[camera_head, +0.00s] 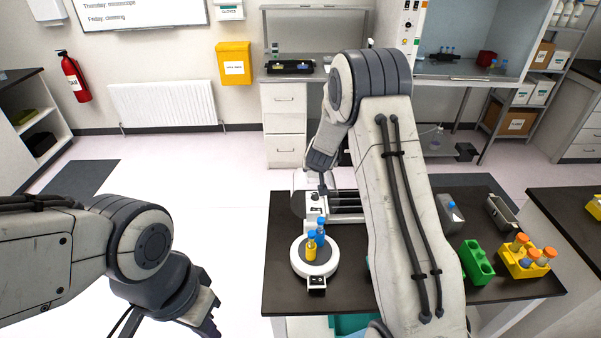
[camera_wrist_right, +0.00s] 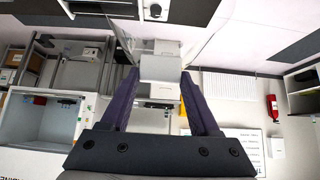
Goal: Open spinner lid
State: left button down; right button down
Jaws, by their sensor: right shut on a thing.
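The spinner (camera_head: 315,207) is a white and dark machine on the dark table, largely hidden behind my right arm. My right gripper (camera_head: 322,185) reaches down over its front left part. In the right wrist view my right gripper (camera_wrist_right: 160,75) has its two dark fingers shut on a pale, block-like piece (camera_wrist_right: 160,68), which looks like part of the spinner lid. The lid's full outline and angle are hidden. My left gripper (camera_head: 211,318) hangs left of the table, empty as far as I see; its finger gap is unclear.

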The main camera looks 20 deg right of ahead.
jog(key=shift+w+d+r, duration=0.25)
jog(key=shift+w+d, duration=0.15)
jog(key=shift+w, duration=0.15)
jog(key=shift+a, duration=0.1)
jog(key=shift+c, duration=1.5)
grip_release()
jog(key=shift+o, duration=0.9)
jog(key=shift+a+f, duration=0.1)
jog(key=shift+f, duration=0.05)
jog(key=v, duration=1)
jog(key=shift+s+p, duration=0.2)
jog(key=shift+p, duration=0.2)
